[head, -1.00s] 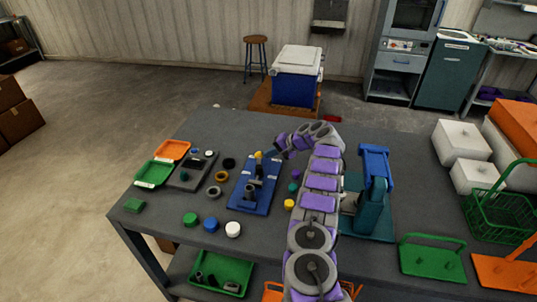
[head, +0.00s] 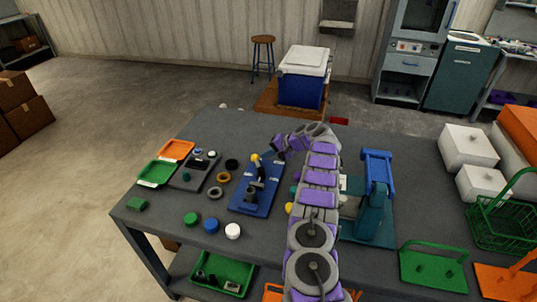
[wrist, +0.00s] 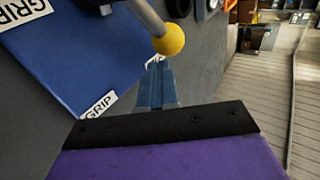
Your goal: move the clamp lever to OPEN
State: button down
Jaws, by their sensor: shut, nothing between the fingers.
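The clamp lever is a grey rod with a yellow ball knob (head: 255,157), standing up from a blue base plate (head: 262,209) on the bench. In the wrist view the knob (wrist: 168,40) is just beyond my fingertips, at the top centre. My gripper (wrist: 157,72) is shut and empty, its blue fingers pointing toward the knob; whether they touch it I cannot tell. In the head view my gripper (head: 268,154) is just right of the knob. White labels on the blue plate (wrist: 75,50) read GRIP in the wrist view; no OPEN mark is readable.
Black and tan rings (head: 223,177) and green, blue and white caps (head: 211,225) lie left of and before the plate. A teal press with a blue handle (head: 377,180) stands right of my arm. Green and orange trays (head: 156,173) sit at the bench's left end.

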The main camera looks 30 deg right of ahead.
jog(key=shift+w+a, duration=0.2)
jog(key=shift+a, duration=0.25)
jog(key=shift+a, duration=0.1)
jog(key=shift+r, duration=0.1)
jog(key=p+v, duration=0.3)
jog(key=v, duration=1.4)
jog(key=shift+d, duration=0.4)
jog(key=shift+s+d, duration=0.1)
jog(key=shift+d, duration=0.15)
